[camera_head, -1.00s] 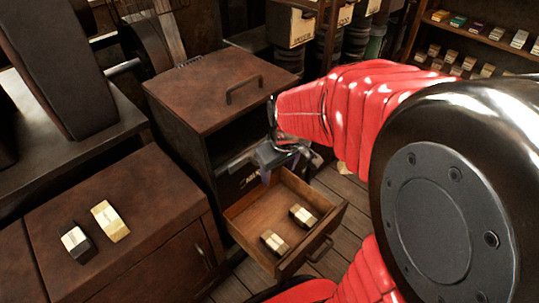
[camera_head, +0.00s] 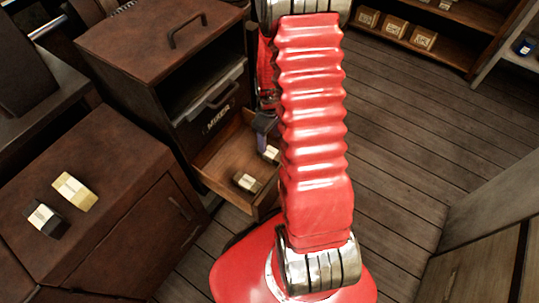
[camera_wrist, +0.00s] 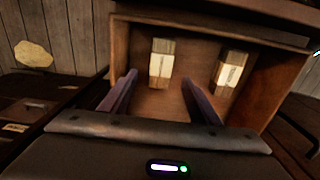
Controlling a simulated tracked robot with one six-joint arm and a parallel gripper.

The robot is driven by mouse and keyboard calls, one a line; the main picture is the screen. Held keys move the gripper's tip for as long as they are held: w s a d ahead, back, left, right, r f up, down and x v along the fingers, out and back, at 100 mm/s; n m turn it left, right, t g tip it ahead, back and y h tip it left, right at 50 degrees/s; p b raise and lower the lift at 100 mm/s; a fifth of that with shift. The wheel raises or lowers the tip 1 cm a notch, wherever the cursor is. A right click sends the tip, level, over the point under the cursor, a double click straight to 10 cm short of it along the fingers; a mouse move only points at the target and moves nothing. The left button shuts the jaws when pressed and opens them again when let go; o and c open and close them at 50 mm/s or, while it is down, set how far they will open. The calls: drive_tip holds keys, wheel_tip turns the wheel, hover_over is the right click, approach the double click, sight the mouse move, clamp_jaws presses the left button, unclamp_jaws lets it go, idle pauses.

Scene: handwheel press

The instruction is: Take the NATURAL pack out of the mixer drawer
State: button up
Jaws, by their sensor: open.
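An open wooden drawer (camera_head: 215,160) juts from the dark cabinet, below a front panel marked MIXER (camera_head: 217,118). Two packs with pale labels lie in it: a near one (camera_head: 248,182) and a far one (camera_head: 271,154), partly hidden by my arm. In the wrist view they are the left pack (camera_wrist: 161,63) and the right pack (camera_wrist: 231,72); their print is too small to read, so I cannot tell which is NATURAL. My gripper (camera_wrist: 158,80) is open and empty. Its fingers point into the drawer, the left pack showing beyond the gap between them.
A brown cabinet (camera_head: 110,190) at left bears a dark pack (camera_head: 44,220) and a yellow pack (camera_head: 74,191). A handle (camera_head: 186,30) is on the dark cabinet's top. Shelves with small boxes (camera_head: 421,38) stand at the back right. The plank floor (camera_head: 405,150) at right is clear.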

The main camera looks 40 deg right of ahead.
sight(271, 152)
drive_tip(key=shift+s+d+f, duration=0.1)
drive_tip(key=shift+d+f, duration=0.1)
drive_tip(key=shift+f, duration=0.4)
drive_tip(key=shift+f, duration=0.1)
drive_tip(key=shift+f, duration=1.05)
drive_tip(key=shift+s+a+f, duration=0.1)
drive_tip(key=shift+f, duration=1.2)
drive_tip(key=shift+s+a+f, duration=0.1)
drive_tip(key=shift+f, duration=1.2)
drive_tip(key=shift+c, duration=0.3)
drive_tip(key=c, duration=1.1)
